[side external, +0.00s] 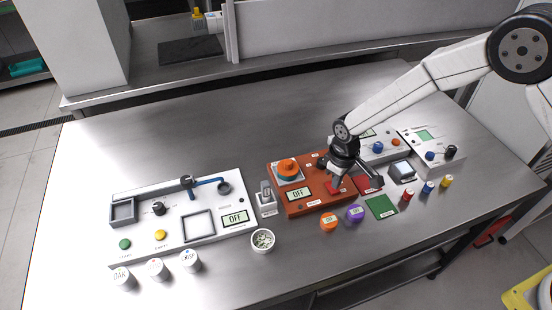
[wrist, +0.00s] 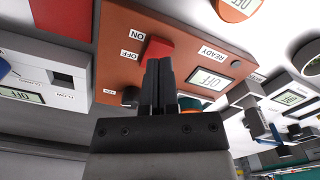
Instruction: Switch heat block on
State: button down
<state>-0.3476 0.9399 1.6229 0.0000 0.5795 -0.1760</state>
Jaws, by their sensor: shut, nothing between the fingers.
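The heat block (side external: 313,207) is an orange-brown box in the middle of the bench, with a display (side external: 298,194) reading OFF. Its red rocker switch (wrist: 160,47) sits between the ON and OFF labels in the wrist view; it also shows in the side view (side external: 333,188). My gripper (wrist: 158,63) is shut and empty, its fingertips over the edge of the red switch. I cannot tell whether they touch it. In the side view my gripper (side external: 339,180) is low over the block's right part, partly hiding it. In the wrist view the display (wrist: 208,80) also reads OFF.
A white panel (side external: 205,232) with another OFF display stands left. A small grey lever unit (side external: 266,202) is beside the block. Orange (side external: 328,222) and purple (side external: 355,213) round pieces lie in front. White instruments (side external: 425,140) stand right. The back of the bench is clear.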

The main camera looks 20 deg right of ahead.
aim_at(335, 191)
jog(key=shift+f, duration=1)
dwell(0.9)
jog(key=shift+r, duration=3.45)
jog(key=shift+r, duration=0.1)
jog(key=shift+d+r, duration=0.15)
jog(key=shift+d, duration=0.05)
jog(key=s+d+r+m+t, duration=0.1)
jog(key=s+d+r+m, duration=0.2)
jog(key=s+d+r, duration=0.2)
jog(key=s+d+r+m+t, duration=0.1)
jog(key=s+d+r+m, duration=0.2)
jog(key=s+d, duration=0.8)
jog(key=shift+s+r+t, duration=0.3)
jog(key=shift+s+r, duration=0.4)
jog(key=shift+r, duration=0.5)
